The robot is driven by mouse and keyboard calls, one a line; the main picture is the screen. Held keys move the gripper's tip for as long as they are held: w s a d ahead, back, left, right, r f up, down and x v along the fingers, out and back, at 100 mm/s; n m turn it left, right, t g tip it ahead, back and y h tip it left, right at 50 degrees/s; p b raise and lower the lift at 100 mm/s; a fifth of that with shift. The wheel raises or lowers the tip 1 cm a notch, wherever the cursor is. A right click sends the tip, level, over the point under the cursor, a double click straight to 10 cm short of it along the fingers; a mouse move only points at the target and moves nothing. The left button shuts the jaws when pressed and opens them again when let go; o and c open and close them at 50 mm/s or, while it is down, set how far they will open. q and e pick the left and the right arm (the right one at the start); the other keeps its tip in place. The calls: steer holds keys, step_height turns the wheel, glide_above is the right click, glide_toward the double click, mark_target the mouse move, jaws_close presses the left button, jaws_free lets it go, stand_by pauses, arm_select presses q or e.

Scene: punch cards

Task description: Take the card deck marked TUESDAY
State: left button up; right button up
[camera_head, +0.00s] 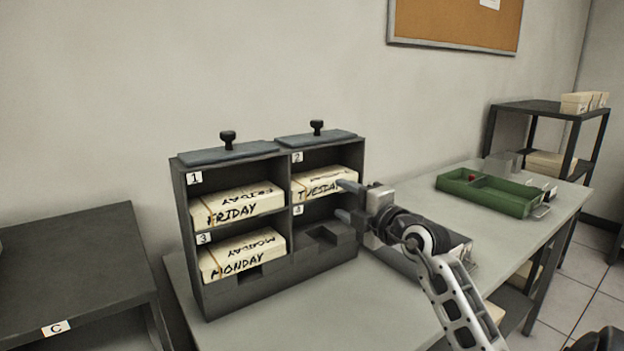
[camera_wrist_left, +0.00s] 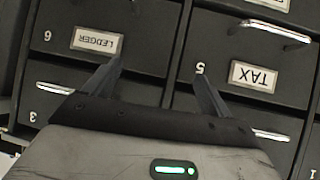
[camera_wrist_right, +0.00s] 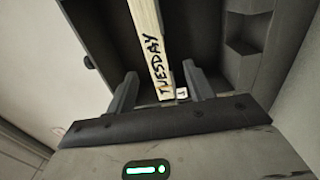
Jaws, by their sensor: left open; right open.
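The card deck marked TUESDAY (camera_head: 323,185) lies in compartment 2, the upper right one of a dark four-compartment rack (camera_head: 232,299). My right gripper (camera_head: 347,200) is open in front of the rack's right side, near the deck. My left gripper (camera_wrist_left: 160,85) is open and empty, facing dark drawers. It is not seen in the head view.
Compartment 1 holds the FRIDAY deck (camera_head: 236,205), compartment 3 the MONDAY deck (camera_head: 242,254). Compartment 4 looks empty. A green tray (camera_head: 490,205) stands on the table at right. The left wrist view shows drawers labelled LEDGER (camera_wrist_left: 97,41) and TAX (camera_wrist_left: 254,76).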

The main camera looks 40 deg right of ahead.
mark_target(326, 190)
steer(key=w, duration=0.6)
steer(key=shift+w+d, duration=0.25)
steer(key=shift+d, duration=0.1)
steer(key=w, duration=0.2)
steer(key=w+p, duration=0.1)
steer(key=w, duration=0.1)
steer(key=shift+d+r, duration=0.25)
steer(key=shift+r, duration=0.15)
steer(key=shift+w+f, duration=0.1)
steer(key=shift+w, duration=0.55)
jaws_close()
steer(key=shift+d, duration=0.1)
